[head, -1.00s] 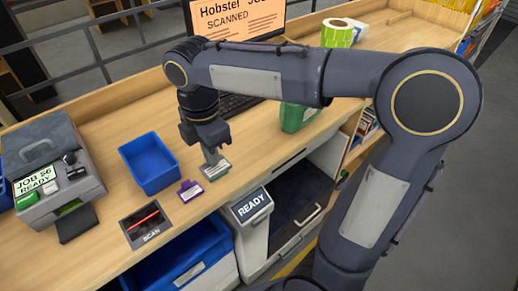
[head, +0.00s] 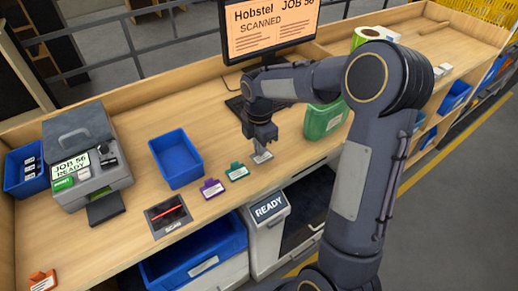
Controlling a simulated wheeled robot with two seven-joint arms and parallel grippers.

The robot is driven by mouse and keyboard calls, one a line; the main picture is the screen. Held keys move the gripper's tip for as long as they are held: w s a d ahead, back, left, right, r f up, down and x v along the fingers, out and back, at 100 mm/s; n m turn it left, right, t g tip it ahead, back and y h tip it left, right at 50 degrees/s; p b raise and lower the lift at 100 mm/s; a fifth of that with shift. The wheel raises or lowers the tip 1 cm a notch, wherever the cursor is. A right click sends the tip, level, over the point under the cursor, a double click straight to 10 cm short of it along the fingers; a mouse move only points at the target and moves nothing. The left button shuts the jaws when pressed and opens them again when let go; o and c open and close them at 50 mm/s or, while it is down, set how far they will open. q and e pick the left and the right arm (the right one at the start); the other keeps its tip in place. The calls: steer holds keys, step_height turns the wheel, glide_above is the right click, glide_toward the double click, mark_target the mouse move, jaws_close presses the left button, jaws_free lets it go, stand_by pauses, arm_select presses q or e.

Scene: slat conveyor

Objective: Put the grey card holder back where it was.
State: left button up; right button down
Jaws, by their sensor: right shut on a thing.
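The grey card holder (head: 262,157) is in my right gripper (head: 261,149), which points down and is shut on it. It is at or just above the wooden counter (head: 130,120); I cannot tell whether it touches. The gripper's fingers hide its upper part. It is to the right of a teal card holder (head: 237,172), roughly in line with that and a purple card holder (head: 212,188). My left gripper is not in view.
A green container (head: 324,121) stands close right of my gripper. An empty-looking blue bin (head: 176,158), a scan pad (head: 168,215) and a label printer (head: 88,155) are to the left. An orange card holder (head: 41,281) lies at lower left. The monitor (head: 268,30) stands behind.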

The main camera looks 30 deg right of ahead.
steer(key=shift+f, duration=1.1)
steer(key=shift+f, duration=0.15)
steer(key=c, duration=1.6)
jaws_free()
steer(key=shift+a, duration=0.1)
steer(key=shift+o, duration=0.2)
step_height(320, 180, up, 12)
steer(key=s+a+r+m+t+y, duration=0.1)
steer(key=s+m+t, duration=0.1)
steer(key=s+m, duration=0.4)
steer(key=s+a+r+m+t+y, duration=0.15)
steer(key=s+m, duration=0.25)
steer(key=s, duration=0.4)
steer(key=s+a+f+m+t+y, duration=0.1)
steer(key=s+a+f+m, duration=0.3)
steer(key=s+m, duration=0.5)
steer(key=shift+s+a+m+t+b, duration=0.35)
steer(key=shift+m+t, duration=0.2)
steer(key=shift+m, duration=0.25)
